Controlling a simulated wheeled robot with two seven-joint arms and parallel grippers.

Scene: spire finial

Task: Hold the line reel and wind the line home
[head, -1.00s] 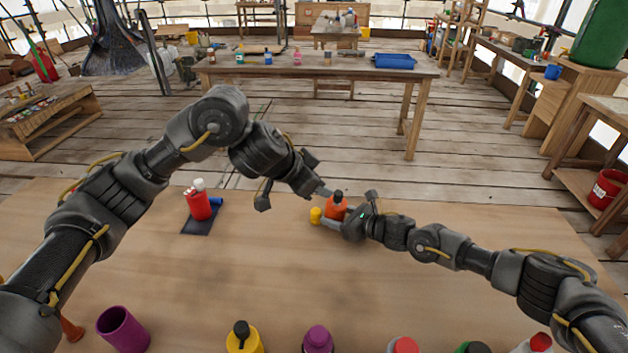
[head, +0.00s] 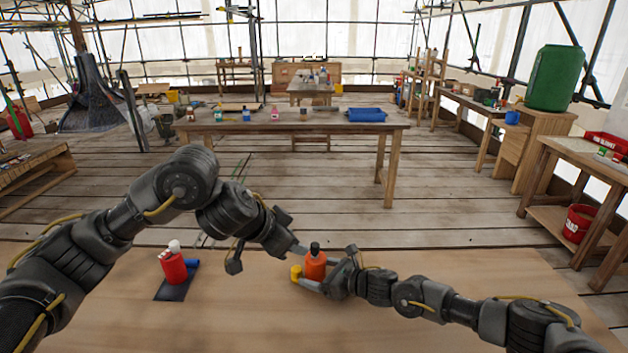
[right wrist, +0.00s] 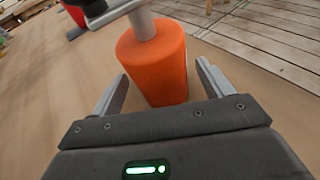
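An orange cylinder with a dark top (head: 315,266), which I take for the line reel, stands upright on the near table. A small yellow piece (head: 296,272) is at its left; whether they are joined I cannot tell. My right gripper (head: 315,284) is low beside the cylinder. In the right wrist view its two fingers (right wrist: 162,88) are spread, with the orange body (right wrist: 155,65) between them and gaps at both sides. My left gripper (head: 268,252) is spread open, one grey finger close to the cylinder's top. No line is visible.
A red bottle with a white cap (head: 174,266) stands on a dark mat (head: 174,291) at left, beside a blue piece (head: 192,263). The near table (head: 240,315) is otherwise bare in view.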

